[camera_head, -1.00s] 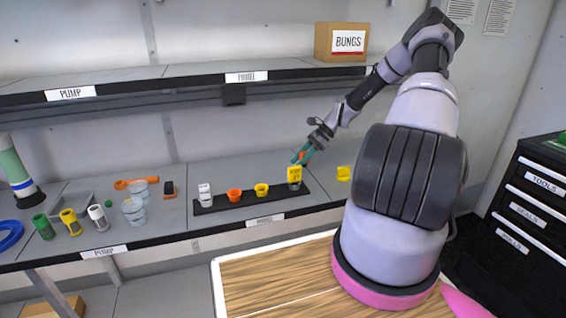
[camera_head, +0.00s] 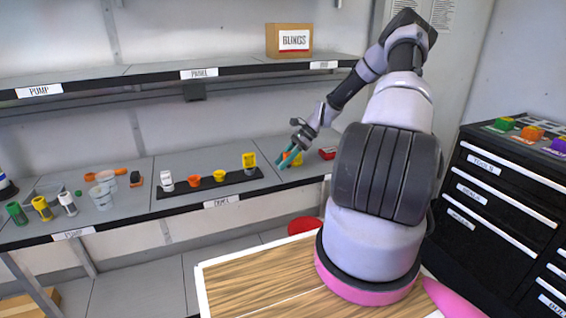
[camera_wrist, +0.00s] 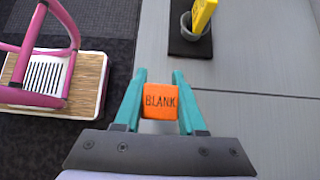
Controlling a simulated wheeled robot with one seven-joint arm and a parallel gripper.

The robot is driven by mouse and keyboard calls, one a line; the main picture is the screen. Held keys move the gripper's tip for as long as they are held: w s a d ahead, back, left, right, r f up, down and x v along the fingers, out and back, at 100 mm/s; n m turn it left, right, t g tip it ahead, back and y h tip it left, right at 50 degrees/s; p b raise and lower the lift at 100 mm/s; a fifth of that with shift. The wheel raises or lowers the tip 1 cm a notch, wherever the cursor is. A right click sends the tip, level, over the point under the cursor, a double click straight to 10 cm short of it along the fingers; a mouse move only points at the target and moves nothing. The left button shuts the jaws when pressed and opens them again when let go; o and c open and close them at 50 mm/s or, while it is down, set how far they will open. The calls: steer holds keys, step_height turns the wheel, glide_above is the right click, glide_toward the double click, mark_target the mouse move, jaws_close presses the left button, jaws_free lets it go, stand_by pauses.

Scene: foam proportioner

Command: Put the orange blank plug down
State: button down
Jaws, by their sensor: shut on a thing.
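The orange blank plug (camera_wrist: 160,101), a cube lettered BLANK, sits between the teal fingers of my gripper (camera_wrist: 159,98) in the wrist view. My gripper is shut on it. In the head view my gripper (camera_head: 288,158) is over the right part of the grey shelf, to the right of the yellow-tagged holder; the orange plug (camera_head: 291,150) shows only as a small patch between the fingers. Whether the plug touches the shelf surface cannot be told.
A black strip (camera_head: 228,180) carries a white-tagged, an orange, a yellow and a yellow-tagged (camera_head: 249,160) cup. A red item (camera_head: 328,153) lies right of my gripper. Bare grey shelf (camera_wrist: 265,125) shows beside the plug. Black drawers (camera_head: 505,190) stand at right.

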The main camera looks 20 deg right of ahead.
steer(key=shift+s, duration=0.3)
steer(key=shift+w+a+f+m, duration=0.15)
steer(key=shift+a+m, duration=0.1)
steer(key=shift+m, duration=0.15)
steer(key=shift+s+a+m+t, duration=0.1)
steer(key=shift+s+m+t, duration=0.15)
steer(key=shift+m+t, duration=0.25)
steer(key=a+m+t, duration=0.1)
steer(key=s+a+m+t+h, duration=0.1)
steer(key=m, duration=0.1)
steer(key=a+m+t, duration=0.1)
steer(key=m+t, duration=0.1)
steer(key=shift+s+f, duration=0.2)
steer(key=shift+s, duration=0.1)
steer(key=a+m+t+h, duration=0.1)
steer(key=s+a+m+t+h, duration=0.1)
steer(key=m, duration=0.1)
steer(key=a+m+h, duration=0.1)
steer(key=m, duration=0.1)
steer(key=shift+s+f+t+h, duration=0.15)
steer(key=shift+f+t+h, duration=0.15)
steer(key=shift+t, duration=0.1)
steer(key=shift+f, duration=0.1)
